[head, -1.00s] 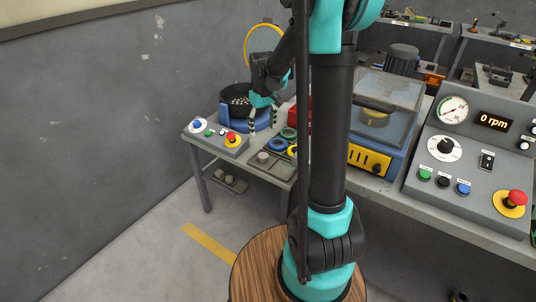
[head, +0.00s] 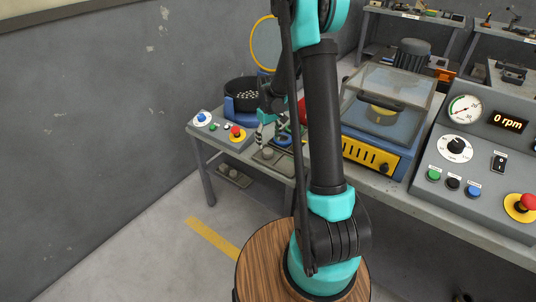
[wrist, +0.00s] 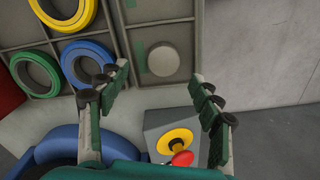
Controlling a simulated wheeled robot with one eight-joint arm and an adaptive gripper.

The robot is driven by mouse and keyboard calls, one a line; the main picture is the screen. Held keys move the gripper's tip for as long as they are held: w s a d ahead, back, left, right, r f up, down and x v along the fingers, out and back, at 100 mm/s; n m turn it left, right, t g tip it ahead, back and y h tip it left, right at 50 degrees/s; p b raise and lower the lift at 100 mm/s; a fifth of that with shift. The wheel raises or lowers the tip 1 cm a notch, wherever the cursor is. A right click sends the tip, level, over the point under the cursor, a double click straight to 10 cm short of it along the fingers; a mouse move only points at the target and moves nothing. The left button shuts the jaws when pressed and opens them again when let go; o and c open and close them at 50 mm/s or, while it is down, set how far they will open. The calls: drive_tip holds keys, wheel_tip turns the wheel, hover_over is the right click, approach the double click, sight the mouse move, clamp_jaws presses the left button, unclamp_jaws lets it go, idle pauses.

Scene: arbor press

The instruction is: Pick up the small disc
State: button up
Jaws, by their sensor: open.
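A small round grey disc (wrist: 163,59) lies in a compartment of the grey tray (wrist: 202,40) in the wrist view. A green mark is beside it. My gripper (wrist: 160,82) is open and empty, with its two dark green fingers apart on either side of the line to the disc. Neither finger touches the disc. In the head view my gripper (head: 263,135) is above the left end of the bench, close to the tray. Its fingers are small and partly blurred into the background there.
A yellow ring, a blue ring (wrist: 88,62) and a green ring (wrist: 36,74) lie in neighbouring compartments. A red stop button (wrist: 182,158) on a grey box is close below the fingers. A black bowl (head: 240,91) on a blue base stands behind. A grey wall borders the left.

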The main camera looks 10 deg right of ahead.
sight(268, 150)
drive_tip(key=shift+s+a+f, duration=0.1)
drive_tip(key=shift+f, duration=1.3)
drive_tip(key=shift+s+a+f, duration=0.1)
drive_tip(key=shift+f, duration=1.25)
drive_tip(key=shift+c, duration=0.5)
drive_tip(key=c, duration=1.2)
